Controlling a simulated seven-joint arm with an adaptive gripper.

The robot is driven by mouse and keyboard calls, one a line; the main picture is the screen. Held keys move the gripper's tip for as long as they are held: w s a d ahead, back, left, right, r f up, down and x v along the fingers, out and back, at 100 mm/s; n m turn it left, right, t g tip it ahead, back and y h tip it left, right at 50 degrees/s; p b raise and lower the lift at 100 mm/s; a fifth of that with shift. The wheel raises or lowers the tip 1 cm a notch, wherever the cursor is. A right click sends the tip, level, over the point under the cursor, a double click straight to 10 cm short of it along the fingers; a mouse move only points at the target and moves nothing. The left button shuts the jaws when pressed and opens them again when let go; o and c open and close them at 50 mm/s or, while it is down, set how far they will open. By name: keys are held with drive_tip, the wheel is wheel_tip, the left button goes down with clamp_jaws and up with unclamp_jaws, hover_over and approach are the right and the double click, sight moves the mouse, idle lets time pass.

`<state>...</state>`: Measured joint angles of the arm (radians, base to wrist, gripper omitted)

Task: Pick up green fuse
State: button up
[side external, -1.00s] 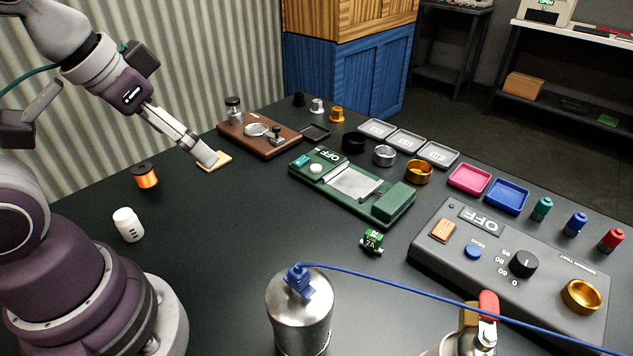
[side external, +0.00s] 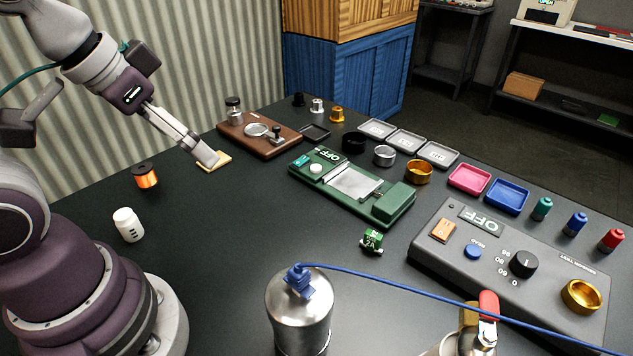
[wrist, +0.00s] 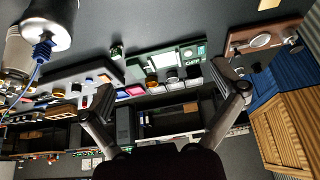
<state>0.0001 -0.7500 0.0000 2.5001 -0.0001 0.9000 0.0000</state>
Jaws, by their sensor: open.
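The green fuse (side external: 372,241) is a small green block with white markings. It lies on the black table in front of the green device, and it also shows in the wrist view (wrist: 117,52). My gripper (side external: 212,161) is at the left of the table in the side view, near a small tan pad, well apart from the fuse. In the wrist view my gripper (wrist: 165,92) has its two fingers spread wide with nothing between them.
A green device (side external: 352,183) marked OFF stands behind the fuse. A grey control box (side external: 480,290) is right. A metal canister (side external: 300,315) with a blue cable stands in front. An orange spool (side external: 147,177) and white bottle (side external: 128,224) are left. The table's middle is free.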

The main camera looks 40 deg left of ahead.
drive_tip(key=c, duration=0.5)
drive_tip(key=shift+o, duration=0.2)
drive_tip(key=n+g, duration=0.1)
drive_tip(key=n, duration=0.1)
hover_over(374, 235)
drive_tip(key=s, duration=0.4)
wheel_tip(374, 235, down, 10)
drive_tip(key=shift+w+a+r+y, duration=0.15)
drive_tip(key=shift+w+y, duration=0.1)
drive_tip(key=shift+y, duration=0.05)
drive_tip(key=x, duration=1)
drive_tip(key=shift+s+d+f, duration=0.1)
drive_tip(key=shift+d+f, duration=0.25)
drive_tip(key=shift+f, duration=0.15)
